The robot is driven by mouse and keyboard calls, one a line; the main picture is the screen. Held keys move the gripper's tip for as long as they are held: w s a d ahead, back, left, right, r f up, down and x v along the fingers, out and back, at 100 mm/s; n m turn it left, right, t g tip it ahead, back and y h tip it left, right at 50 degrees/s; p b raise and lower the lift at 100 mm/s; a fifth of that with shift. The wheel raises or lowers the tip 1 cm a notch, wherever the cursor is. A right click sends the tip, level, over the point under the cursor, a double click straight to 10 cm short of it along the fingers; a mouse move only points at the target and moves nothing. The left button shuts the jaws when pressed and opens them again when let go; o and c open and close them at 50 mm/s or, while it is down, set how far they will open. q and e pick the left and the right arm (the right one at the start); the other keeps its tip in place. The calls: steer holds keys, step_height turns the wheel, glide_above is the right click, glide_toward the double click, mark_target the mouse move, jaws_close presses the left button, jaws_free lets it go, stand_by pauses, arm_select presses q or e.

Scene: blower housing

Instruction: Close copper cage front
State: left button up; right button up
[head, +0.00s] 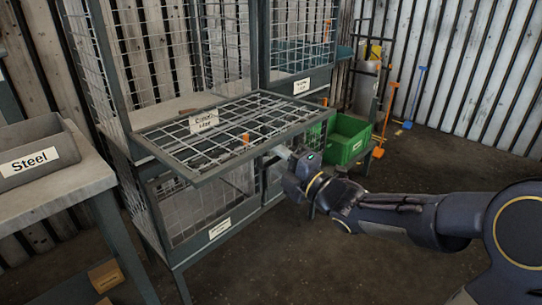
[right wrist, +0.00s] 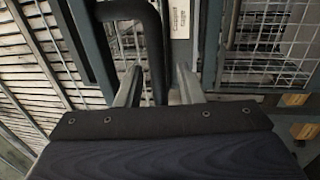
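The copper cage front (head: 232,122) is a grey-framed wire mesh panel with a white label. It stands out nearly level from the cage, and the opening behind it is uncovered. My right gripper (head: 281,153) is at the panel's near right edge, just below the frame. In the right wrist view, its two fingers (right wrist: 157,82) are apart, with a black bent bar (right wrist: 152,45) between them. A copper cage label (right wrist: 181,20) shows just beyond. I cannot tell whether either finger touches the bar. My left gripper is out of view.
A lower mesh cage (head: 205,205) sits under the panel, and another labelled cage (head: 302,87) is at the upper right. A green crate (head: 347,145) stands behind my right arm. A table with a steel bin (head: 35,158) is at left. Floor at right is clear.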

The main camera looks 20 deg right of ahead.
steer(key=shift+w+a, duration=0.2)
steer(key=shift+w, duration=0.25)
steer(key=shift+c, duration=0.4)
jaws_close()
steer(key=shift+r, duration=0.2)
